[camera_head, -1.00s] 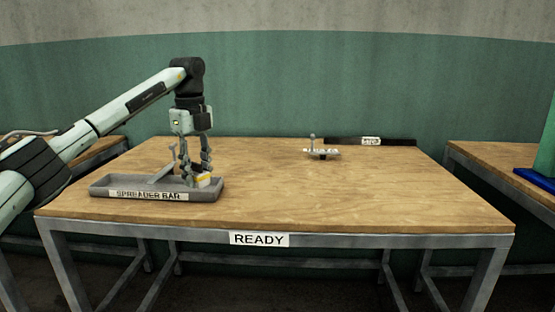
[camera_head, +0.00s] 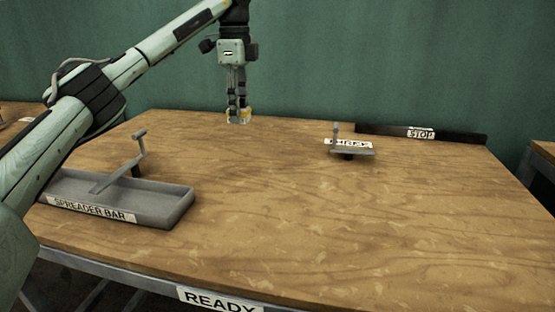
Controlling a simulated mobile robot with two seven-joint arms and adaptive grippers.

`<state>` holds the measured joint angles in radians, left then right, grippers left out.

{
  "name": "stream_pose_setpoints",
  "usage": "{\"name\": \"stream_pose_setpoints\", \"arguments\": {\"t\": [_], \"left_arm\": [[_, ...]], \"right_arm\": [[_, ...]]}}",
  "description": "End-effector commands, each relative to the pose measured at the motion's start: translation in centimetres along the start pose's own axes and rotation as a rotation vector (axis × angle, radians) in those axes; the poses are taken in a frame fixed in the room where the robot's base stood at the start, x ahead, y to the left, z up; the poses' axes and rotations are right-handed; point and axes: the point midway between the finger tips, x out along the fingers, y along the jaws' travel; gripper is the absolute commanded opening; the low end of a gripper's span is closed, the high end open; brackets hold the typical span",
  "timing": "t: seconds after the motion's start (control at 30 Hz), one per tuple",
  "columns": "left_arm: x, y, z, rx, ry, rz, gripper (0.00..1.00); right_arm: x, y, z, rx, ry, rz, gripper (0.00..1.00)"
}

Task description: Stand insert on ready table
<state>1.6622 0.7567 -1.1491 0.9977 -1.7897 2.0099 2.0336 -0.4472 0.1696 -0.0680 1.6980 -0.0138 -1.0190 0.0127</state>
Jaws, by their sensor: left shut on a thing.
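My left gripper (camera_head: 238,108) points straight down near the back of the ready table (camera_head: 300,225), its fingers shut on a small pale insert with yellow on it (camera_head: 239,118). The insert is upright at the fingertips, low over the wood; I cannot tell whether it touches the table. The fingers hide its upper part. The READY label (camera_head: 222,300) is on the table's front edge. My right gripper is not in view.
A grey tray labelled SPREADER BAR (camera_head: 165,207) sits at the left with a grey T-handled part (camera_head: 125,167) in it. A small grey fixture with a label (camera_head: 350,150) and a black STOP bar (camera_head: 455,138) stand at the back right. The table's middle is clear.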

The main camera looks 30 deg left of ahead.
Motion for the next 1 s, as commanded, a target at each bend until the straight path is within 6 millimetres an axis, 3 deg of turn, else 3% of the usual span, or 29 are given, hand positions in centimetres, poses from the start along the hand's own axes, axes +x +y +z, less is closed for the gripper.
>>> {"name": "stream_pose_setpoints", "arguments": {"t": [0.13,0.43,0.67,0.9,1.0], "left_arm": [[2.3,2.1,-2.6,0.01,-0.002,0.002,0.0],[5.6,5.7,-7.4,0.006,-0.001,0.001,0.0],[6.7,6.4,-8.3,0.002,0.0,0.001,0.0],[10.0,6.4,-8.3,0.003,0.0,0.003,0.0],[10.3,6.4,-8.3,0.003,0.001,0.0,0.0]], "right_arm": [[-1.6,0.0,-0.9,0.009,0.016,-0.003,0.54],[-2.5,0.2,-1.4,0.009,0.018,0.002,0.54],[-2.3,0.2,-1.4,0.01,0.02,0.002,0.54],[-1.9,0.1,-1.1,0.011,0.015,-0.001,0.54],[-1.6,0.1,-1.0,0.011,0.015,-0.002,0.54]]}}
